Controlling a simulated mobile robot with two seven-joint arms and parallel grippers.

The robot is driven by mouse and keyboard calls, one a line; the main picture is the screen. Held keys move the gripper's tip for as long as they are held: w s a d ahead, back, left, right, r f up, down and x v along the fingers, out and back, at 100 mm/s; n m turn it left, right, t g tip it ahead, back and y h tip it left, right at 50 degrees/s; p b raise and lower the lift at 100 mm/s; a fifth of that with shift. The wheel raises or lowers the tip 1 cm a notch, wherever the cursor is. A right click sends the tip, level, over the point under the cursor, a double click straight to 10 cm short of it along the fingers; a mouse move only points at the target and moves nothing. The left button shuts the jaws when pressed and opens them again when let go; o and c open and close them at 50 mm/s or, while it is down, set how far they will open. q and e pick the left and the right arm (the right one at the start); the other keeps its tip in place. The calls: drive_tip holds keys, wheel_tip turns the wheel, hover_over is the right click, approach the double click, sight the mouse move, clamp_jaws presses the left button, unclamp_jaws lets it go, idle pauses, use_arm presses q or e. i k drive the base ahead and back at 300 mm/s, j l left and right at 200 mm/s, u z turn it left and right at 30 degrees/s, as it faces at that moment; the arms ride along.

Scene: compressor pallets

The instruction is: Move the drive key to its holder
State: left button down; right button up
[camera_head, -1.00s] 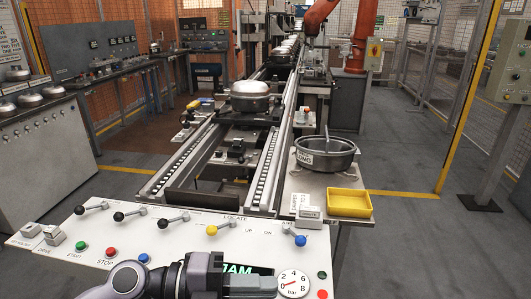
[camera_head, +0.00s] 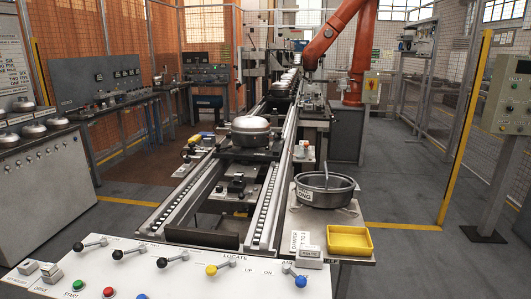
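A white control panel (camera_head: 190,276) runs along the bottom of the view. At its left end stand two small grey switch blocks, one (camera_head: 28,267) at the edge and one (camera_head: 51,273) beside it, with the word DRIVE in front. They are too small for me to tell whether a key is in either. A small grey block (camera_head: 309,253) with a white label stands on the side shelf at right; I cannot tell whether it is the key holder. Neither of my grippers is in view.
Several levers with coloured knobs (camera_head: 211,270) stand on the panel. A yellow tray (camera_head: 350,240) and a round dark pan (camera_head: 325,189) sit on the side shelf. A compressor (camera_head: 251,130) rests on the conveyor (camera_head: 266,200). An orange robot arm (camera_head: 325,38) stands behind.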

sight(50, 268)
drive_tip(key=u, duration=1.4)
drive_tip(key=z, duration=0.7)
drive_tip(key=j+z, duration=0.15)
drive_tip(key=z, duration=0.2)
drive_tip(key=i+j+z, duration=0.1)
drive_tip(key=z, duration=0.25)
drive_tip(key=j+z, duration=0.9)
drive_tip(key=k+j+z, duration=0.15)
drive_tip(key=j, duration=0.25)
drive_tip(key=k+j+z, duration=0.1)
drive_tip(key=j, duration=0.3)
drive_tip(key=k+j+z, duration=0.15)
drive_tip(key=j, duration=0.25)
drive_tip(key=k+j+z, duration=0.1)
drive_tip(key=j, duration=0.25)
